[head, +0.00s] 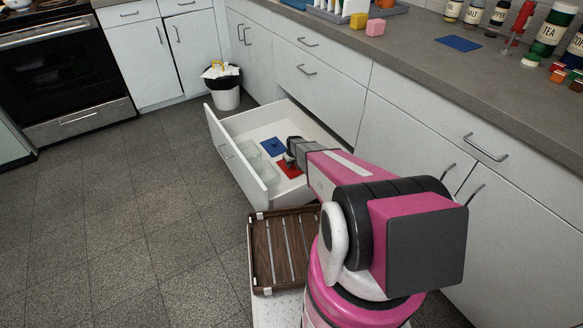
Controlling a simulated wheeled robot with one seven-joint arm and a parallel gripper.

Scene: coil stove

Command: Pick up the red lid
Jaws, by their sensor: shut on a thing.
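The red lid (290,171) is a flat red square in the open drawer, partly hidden beneath the end of my arm. My gripper (289,160) is small in the head view, inside the drawer at the red lid. It is shut on the lid, though its fingers are mostly hidden. I cannot tell whether the lid is lifted off the drawer floor.
The open drawer (233,168) also holds a blue lid (273,147) and clear containers (240,158). A slatted wooden rack (264,258) lies in front of the drawer. A bin (224,88) stands beyond it. The counter (450,77) runs along the right. Floor at left is clear.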

